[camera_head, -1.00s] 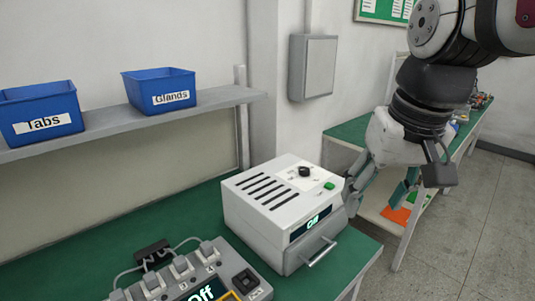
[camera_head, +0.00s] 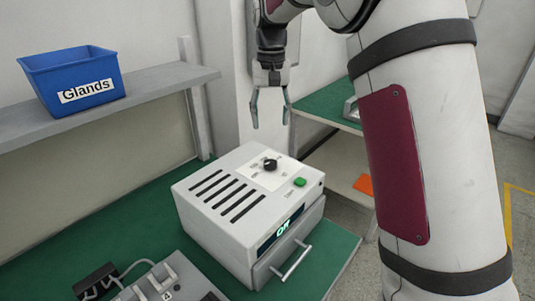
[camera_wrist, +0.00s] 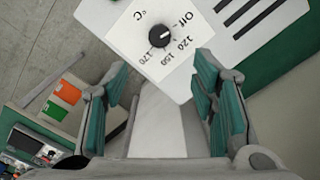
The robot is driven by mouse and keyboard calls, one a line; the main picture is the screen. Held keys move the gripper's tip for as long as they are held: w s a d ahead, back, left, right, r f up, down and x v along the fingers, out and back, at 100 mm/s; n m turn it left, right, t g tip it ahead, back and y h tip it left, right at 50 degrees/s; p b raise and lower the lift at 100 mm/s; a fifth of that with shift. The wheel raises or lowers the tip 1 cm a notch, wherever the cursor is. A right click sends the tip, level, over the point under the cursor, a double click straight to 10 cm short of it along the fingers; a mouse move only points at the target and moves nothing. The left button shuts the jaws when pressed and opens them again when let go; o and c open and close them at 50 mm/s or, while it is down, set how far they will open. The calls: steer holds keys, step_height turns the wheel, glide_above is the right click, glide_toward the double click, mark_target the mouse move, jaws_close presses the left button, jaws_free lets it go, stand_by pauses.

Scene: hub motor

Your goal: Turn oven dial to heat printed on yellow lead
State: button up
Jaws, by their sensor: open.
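The oven (camera_head: 250,205) is a white box with dark vent slots, standing on the green bench. Its display (camera_head: 281,229) reads "Off". The black dial (camera_head: 270,164) sits on a white plate on the oven's top. In the wrist view the dial (camera_wrist: 160,36) shows with the marks Off, 120, 150, 170 and °C around it. My gripper (camera_head: 270,107) is open and empty, above and behind the dial, fingers pointing down. No yellow lead is visible.
A green button (camera_head: 300,182) is beside the dial, and a drawer handle (camera_head: 289,261) juts from the oven's front. A blue "Glands" bin (camera_head: 72,78) stands on the shelf. A grey device (camera_head: 160,287) with cables is at the front left. My arm covers the right side.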

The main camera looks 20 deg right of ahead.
mark_target(270, 162)
step_height(270, 162, down, 13)
steer(key=shift+f+p, duration=0.15)
steer(key=shift+p, duration=0.45)
steer(key=c, duration=1.2)
